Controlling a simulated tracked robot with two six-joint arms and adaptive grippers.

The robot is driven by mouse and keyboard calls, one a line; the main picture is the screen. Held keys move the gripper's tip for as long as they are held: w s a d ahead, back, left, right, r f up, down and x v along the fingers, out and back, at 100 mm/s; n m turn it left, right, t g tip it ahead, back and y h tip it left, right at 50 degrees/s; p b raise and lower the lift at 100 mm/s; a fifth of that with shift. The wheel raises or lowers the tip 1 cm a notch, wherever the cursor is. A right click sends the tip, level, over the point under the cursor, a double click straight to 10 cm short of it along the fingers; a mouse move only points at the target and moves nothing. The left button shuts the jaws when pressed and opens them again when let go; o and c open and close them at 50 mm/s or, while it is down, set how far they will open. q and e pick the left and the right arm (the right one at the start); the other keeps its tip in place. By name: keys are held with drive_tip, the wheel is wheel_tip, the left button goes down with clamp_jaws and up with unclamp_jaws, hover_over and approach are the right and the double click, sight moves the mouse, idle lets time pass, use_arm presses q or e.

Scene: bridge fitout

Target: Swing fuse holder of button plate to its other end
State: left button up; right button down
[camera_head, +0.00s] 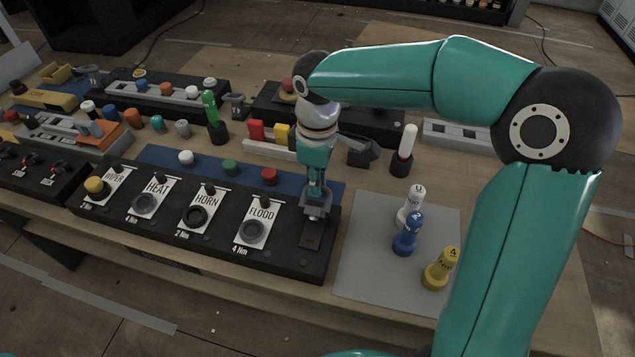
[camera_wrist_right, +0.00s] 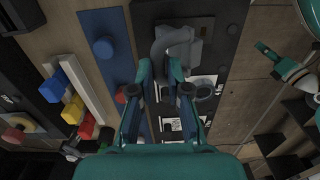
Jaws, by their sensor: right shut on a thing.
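My right gripper (camera_head: 315,203) points down there and is shut on the holder's grey part. In the right wrist view the grey part of the holder (camera_wrist_right: 176,38) shows at the tips of my right gripper (camera_wrist_right: 178,72), which hide some of it. What seems to be my left gripper (camera_wrist_right: 268,52) shows at the right of the wrist view, apart from the plate; its jaws are unclear.
A grey mat (camera_head: 372,272) right of the plate bears white, blue and yellow numbered pegs (camera_head: 405,240). A blue strip (camera_head: 205,166) with buttons lies behind the plate. A white-topped post (camera_head: 405,150), a green-handled tool (camera_head: 211,110) and several coloured parts stand farther back.

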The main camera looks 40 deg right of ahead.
drive_tip(key=s+a+f+t+h+b, duration=0.1)
drive_tip(key=a+t+h+b, duration=0.1)
drive_tip(key=b, duration=0.2)
drive_tip(key=s+a+f+t+h+b, duration=0.1)
drive_tip(key=s+a+t+h+b, duration=0.1)
drive_tip(key=b, duration=0.3)
drive_tip(key=s+a+f+t+h+b, duration=0.1)
drive_tip(key=s+a+h+b, duration=0.1)
drive_tip(key=b, duration=0.2)
drive_tip(key=shift+f+t+h+b, duration=0.2)
drive_tip(key=shift+t+h+b, duration=0.1)
drive_tip(key=shift+t, duration=0.1)
drive_tip(key=shift+s+a+f+t+h+b, duration=0.3)
drive_tip(key=shift+t+h+b, duration=0.15)
drive_tip(key=shift+b, duration=0.25)
drive_tip(key=shift+s+a+f+b, duration=0.15)
drive_tip(key=shift+a+f+b, duration=0.1)
drive_tip(key=shift+b, duration=0.3)
drive_tip(key=shift+s+f, duration=0.1)
drive_tip(key=shift+f, duration=0.1)
drive_tip(key=c, duration=1.2)
unclamp_jaws()
drive_tip(key=shift+r, duration=0.1)
